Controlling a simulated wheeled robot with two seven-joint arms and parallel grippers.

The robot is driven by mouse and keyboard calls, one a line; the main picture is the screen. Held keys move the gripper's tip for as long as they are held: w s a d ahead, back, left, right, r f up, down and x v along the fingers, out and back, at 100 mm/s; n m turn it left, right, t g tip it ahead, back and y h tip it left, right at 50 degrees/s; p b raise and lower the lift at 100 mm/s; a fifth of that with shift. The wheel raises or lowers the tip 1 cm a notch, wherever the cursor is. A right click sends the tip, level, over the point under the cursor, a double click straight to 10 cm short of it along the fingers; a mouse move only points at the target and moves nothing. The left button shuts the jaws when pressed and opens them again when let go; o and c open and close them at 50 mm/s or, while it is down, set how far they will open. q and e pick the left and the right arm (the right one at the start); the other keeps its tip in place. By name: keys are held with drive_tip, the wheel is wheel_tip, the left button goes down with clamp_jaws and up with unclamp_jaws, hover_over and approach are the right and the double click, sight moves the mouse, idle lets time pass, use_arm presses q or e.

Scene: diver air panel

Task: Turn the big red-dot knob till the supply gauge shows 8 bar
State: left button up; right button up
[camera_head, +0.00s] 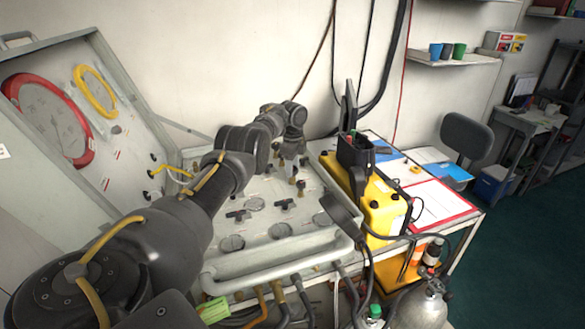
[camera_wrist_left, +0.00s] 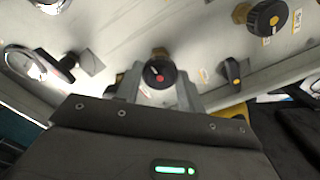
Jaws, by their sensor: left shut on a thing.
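The red-dot knob (camera_wrist_left: 160,74) is round and black, with a red dot and a pale pointer mark on its face. It sits on a brass stem on the pale panel (camera_head: 228,268). My left gripper (camera_wrist_left: 158,88) is shut on this knob, a finger at each side. In the head view my left arm reaches across the panel, and its gripper (camera_head: 291,148) is at the panel's far side; the knob is hidden there. Which dial is the supply gauge, and its reading, I cannot tell. My right gripper is not in view.
The raised lid carries a red-ringed dial (camera_head: 84,160) and a yellow-ringed dial (camera_head: 111,108). Another black knob with a yellow mark (camera_wrist_left: 267,18) and a small black valve (camera_wrist_left: 232,72) are near my gripper. A yellow case (camera_head: 384,215) stands right of the panel.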

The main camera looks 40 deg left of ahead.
use_arm(q)
drive_tip(key=shift+r, duration=0.1)
idle(0.4)
drive_tip(key=o, duration=1)
drive_tip(key=shift+c, duration=0.2)
wheel_tip(320, 180, up, 11)
drive_tip(key=b, duration=0.2)
drive_tip(key=shift+b, duration=0.35)
drive_tip(key=shift+s+f, duration=0.1)
drive_tip(key=shift+f, duration=0.15)
